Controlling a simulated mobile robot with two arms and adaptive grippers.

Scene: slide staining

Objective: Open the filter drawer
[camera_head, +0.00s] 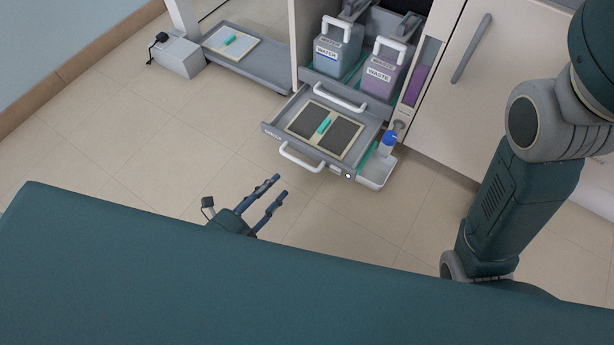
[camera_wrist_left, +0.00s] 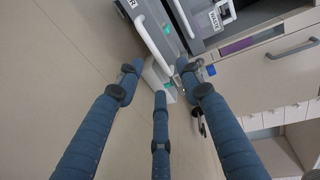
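The filter drawer (camera_head: 275,134) is a grey tray under the cabinet, standing out from the cabinet front. It holds two dark filter panels (camera_head: 345,133) in a pale frame with a teal grip (camera_head: 324,126). A white bar handle (camera_head: 300,160) is on its front; a similar handle (camera_head: 339,97) is behind the panels. My left gripper (camera_head: 279,186) is open and empty, in front of the drawer and apart from its handle. In the left wrist view its fingers (camera_wrist_left: 163,88) are spread, with the drawer's white handle (camera_wrist_left: 153,46) beyond them. My right gripper is out of view.
A water container (camera_head: 337,50) and a purple waste container (camera_head: 382,76) stand in the cabinet above the drawer. A blue-capped bottle (camera_head: 387,146) stands in a white holder right of the drawer. A grey tray (camera_head: 270,65) lies at the left. Floor before the drawer is clear.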

